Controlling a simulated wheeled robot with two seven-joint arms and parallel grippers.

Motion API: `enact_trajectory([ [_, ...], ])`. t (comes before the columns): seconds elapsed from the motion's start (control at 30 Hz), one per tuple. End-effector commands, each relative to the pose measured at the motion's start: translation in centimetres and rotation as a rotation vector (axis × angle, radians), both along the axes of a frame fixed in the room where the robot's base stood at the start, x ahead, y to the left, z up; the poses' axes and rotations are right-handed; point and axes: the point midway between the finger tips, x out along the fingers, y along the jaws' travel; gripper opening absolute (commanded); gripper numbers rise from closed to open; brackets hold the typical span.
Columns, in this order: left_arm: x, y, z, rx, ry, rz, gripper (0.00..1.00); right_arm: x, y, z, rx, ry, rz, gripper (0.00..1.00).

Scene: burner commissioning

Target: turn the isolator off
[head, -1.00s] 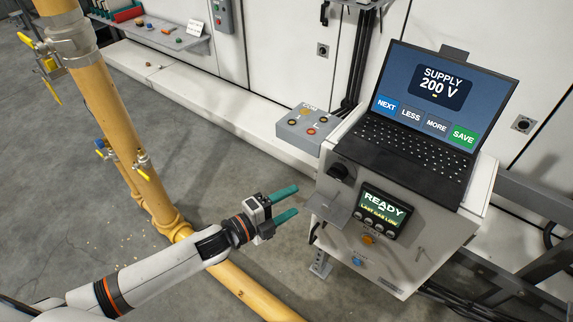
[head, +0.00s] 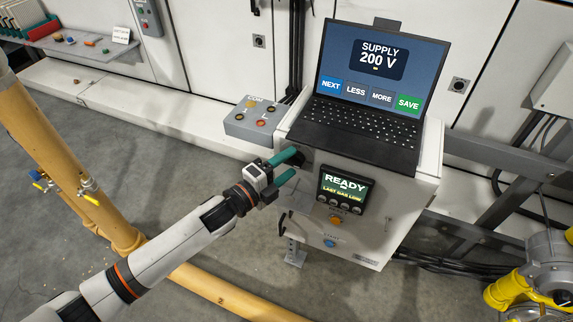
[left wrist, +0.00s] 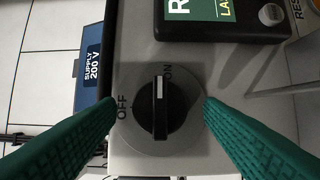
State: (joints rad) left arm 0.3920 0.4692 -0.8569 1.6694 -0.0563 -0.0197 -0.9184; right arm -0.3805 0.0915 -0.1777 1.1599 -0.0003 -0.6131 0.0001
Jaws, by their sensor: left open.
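The isolator (left wrist: 158,112) is a black rotary knob on a round grey plate in the left wrist view. Its white pointer mark is at the ON lettering, and the OFF lettering is to its left. My left gripper (head: 291,165) has green fingers and is open. In the left wrist view the fingers stand on either side of the knob, apart from it, with nothing between them gripped. In the head view my gripper largely hides the knob at the cabinet's left front. My right gripper is not in view.
The white cabinet (head: 428,190) carries a laptop (head: 372,95) reading SUPPLY 200 V and a READY display (head: 344,186). A grey button box (head: 253,121) is at its left. A yellow pipe (head: 58,155) stands at the left. Yellow equipment (head: 510,290) is at the lower right.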

Motion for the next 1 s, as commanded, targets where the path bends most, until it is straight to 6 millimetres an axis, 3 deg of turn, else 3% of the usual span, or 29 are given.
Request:
enact_trajectory([
  [0.33,0.3,-0.37,-0.02,0.0,0.001,0.0,0.62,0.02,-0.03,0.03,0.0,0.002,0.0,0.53],
  [0.6,0.3,-0.35,-0.03,0.0,0.001,0.0,0.19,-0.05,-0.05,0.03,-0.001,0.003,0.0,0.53],
  [0.63,0.3,-0.34,-0.02,0.0,0.001,0.0,0.18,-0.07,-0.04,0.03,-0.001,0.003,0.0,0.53],
  [1.0,0.32,-0.32,-0.28,-0.069,0.03,0.001,0.18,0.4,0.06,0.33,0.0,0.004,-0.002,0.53],
])
